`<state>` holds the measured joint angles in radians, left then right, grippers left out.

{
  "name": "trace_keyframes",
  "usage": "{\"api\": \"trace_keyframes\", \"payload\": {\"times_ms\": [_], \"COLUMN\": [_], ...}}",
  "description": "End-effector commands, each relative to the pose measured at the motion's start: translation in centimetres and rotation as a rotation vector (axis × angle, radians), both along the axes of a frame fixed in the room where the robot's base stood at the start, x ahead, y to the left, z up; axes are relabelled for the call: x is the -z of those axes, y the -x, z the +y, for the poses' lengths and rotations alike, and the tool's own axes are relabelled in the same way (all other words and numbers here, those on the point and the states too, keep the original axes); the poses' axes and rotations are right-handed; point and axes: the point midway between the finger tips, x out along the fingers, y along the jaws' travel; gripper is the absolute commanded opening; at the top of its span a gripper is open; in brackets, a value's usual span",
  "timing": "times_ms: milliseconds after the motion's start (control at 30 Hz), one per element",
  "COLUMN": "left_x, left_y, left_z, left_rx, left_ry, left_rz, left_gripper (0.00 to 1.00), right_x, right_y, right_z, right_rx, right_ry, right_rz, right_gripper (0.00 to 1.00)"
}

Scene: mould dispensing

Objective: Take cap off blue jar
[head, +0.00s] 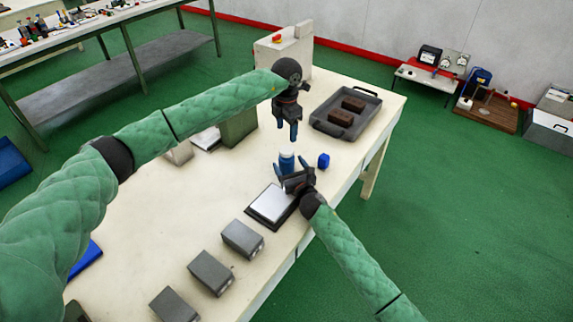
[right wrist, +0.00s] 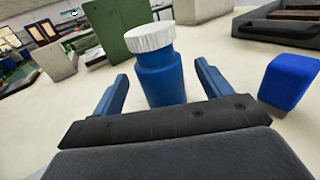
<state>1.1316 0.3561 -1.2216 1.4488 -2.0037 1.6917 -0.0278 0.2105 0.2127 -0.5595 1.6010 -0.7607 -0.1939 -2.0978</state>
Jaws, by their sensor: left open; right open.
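The blue jar (head: 287,163) stands upright on the table, with a white ribbed cap (right wrist: 150,38) on top. In the right wrist view the jar's blue body (right wrist: 161,80) is between the two blue fingers of my right gripper (right wrist: 160,88), with gaps on both sides. That gripper is open and low beside the jar; in the head view (head: 292,175) it hides part of the jar. My left gripper (head: 287,132) is open, pointing down above the jar and apart from its cap. The cap is small and pale in the head view (head: 286,150).
A blue block (head: 323,160) stands close right of the jar. A grey tray (head: 344,124) with two brown blocks lies behind. A scale-like plate (head: 272,203) and grey blocks (head: 242,238) are nearer. A green block (head: 239,126) stands to the left.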

Motion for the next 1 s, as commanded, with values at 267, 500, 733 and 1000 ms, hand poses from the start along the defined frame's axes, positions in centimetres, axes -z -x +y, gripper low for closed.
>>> {"api": "trace_keyframes", "payload": {"times_ms": [267,500,733,1000], "left_x": [0.0,0.0,0.0,0.1], "left_y": [0.0,0.0,0.0,0.0], "left_z": [0.0,0.0,0.0,0.0], "left_rx": [0.0,0.0,0.0,0.0], "left_ry": [0.0,0.0,0.0,0.0], "left_rz": [0.0,0.0,0.0,0.001], "left_gripper": [0.64,0.64,0.64,0.64], "right_x": [0.0,0.0,0.0,0.0], "right_y": [-2.1,-2.3,-2.3,-2.3], "right_z": [0.9,0.9,0.9,0.9], "right_rx": [-0.001,0.0,0.0,0.0], "right_ry": [0.0,0.0,0.0,0.0], "right_rz": [0.0,0.0,0.0,0.0], "right_gripper": [0.77,0.77,0.5,0.0]}}
